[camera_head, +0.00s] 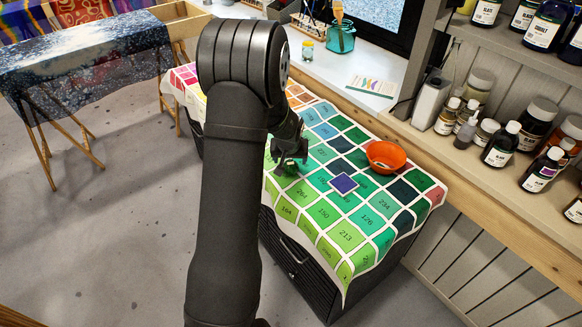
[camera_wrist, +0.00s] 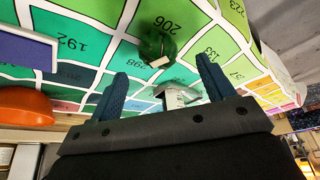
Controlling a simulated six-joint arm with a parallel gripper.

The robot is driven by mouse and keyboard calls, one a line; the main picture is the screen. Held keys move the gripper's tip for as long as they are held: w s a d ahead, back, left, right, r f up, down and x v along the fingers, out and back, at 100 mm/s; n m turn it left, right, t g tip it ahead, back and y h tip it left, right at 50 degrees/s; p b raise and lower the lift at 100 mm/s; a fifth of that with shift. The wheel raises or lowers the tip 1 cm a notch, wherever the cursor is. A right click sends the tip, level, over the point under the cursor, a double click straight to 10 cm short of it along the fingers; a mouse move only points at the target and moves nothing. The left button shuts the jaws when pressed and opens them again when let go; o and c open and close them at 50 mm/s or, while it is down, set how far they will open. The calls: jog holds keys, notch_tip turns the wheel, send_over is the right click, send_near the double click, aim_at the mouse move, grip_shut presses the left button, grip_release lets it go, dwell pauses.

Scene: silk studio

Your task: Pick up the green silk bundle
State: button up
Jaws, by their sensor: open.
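The green silk bundle (camera_wrist: 157,46) is a small dark green wad with a pale tag, lying on the printed colour-chart cloth (camera_wrist: 95,10) in the wrist view. My gripper (camera_wrist: 163,80) is open, its two blue-grey fingers apart, and the bundle lies just beyond the fingertips, between their lines. In the head view my gripper (camera_head: 290,158) is low over the left part of the cloth. A bit of the green bundle (camera_head: 285,169) shows below it there, mostly hidden by the gripper. I cannot tell whether the fingers touch the cloth.
An orange bowl (camera_head: 385,156) and a purple square with a pale border (camera_head: 344,183) sit on the cloth to the right. A white sachet-like object (camera_wrist: 176,97) shows between the fingers. Bottles (camera_head: 500,145) line the shelf at the right. The cloth's front is clear.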

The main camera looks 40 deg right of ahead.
aim_at(291, 164)
jog(key=shift+x, duration=2.65)
jog(key=shift+s, duration=0.1)
jog(key=c, duration=1.1)
